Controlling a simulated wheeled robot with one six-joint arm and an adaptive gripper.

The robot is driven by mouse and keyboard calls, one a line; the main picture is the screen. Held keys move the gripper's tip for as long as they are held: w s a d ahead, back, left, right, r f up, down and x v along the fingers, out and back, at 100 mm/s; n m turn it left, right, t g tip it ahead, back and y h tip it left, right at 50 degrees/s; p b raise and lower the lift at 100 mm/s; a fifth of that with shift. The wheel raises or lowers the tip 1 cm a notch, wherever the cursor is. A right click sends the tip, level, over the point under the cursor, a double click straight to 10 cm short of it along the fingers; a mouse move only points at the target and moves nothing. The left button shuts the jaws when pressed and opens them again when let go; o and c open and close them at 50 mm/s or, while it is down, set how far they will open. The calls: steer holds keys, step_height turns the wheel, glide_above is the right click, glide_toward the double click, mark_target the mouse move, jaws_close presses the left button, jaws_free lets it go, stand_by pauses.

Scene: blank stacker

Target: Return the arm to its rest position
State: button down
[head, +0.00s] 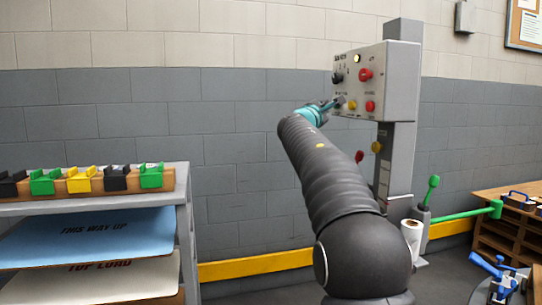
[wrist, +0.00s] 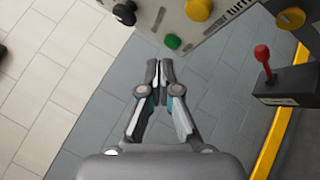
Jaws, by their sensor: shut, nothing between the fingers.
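My gripper (wrist: 158,64) is shut and empty in the wrist view, its two fingertips close together just short of the lower edge of a control box. In the head view my dark arm stretches up from the lower right, and the gripper (head: 337,102) is at the left side of the same control box (head: 403,80). I cannot tell whether the fingertips touch the box. The box carries red and yellow knobs, a black knob and a lit yellow lamp. In the wrist view a green button (wrist: 173,41) and a yellow knob (wrist: 198,9) show near the fingertips.
A grey post (head: 396,160) holds the box. A rack (head: 190,215) with colored clips stands at the left. A red-knobbed lever (wrist: 262,54) shows in the wrist view. A green lever (head: 432,188), a white roll (head: 412,238) and a wooden bench (head: 490,191) are at the right.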

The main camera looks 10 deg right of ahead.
step_height(320, 180, down, 11)
steer(key=d+m+g+y, duration=0.1)
steer(key=m+g+y, duration=0.1)
steer(key=m+g, duration=0.15)
steer(key=s+a+f+m+g+y, duration=0.25)
steer(key=s+f+m, duration=0.4)
steer(key=f, duration=0.65)
steer(key=s+a+f+m+g+y+p, duration=0.1)
steer(key=s+a, duration=0.5)
steer(key=s, duration=0.8)
steer(key=s+a+f+m+g+y+p, duration=0.1)
steer(key=s+a+f+y, duration=0.4)
steer(key=s, duration=0.9)
steer(key=s+a+f+m+g+y+p, duration=0.1)
steer(key=s+a+f+m+y+p, duration=0.2)
steer(key=s, duration=1.1)
steer(key=a+f+y, duration=0.1)
steer(key=a+f, duration=0.2)
steer(key=a, duration=0.2)
steer(key=shift+s+a+m, duration=0.2)
steer(key=shift+s+m, duration=0.1)
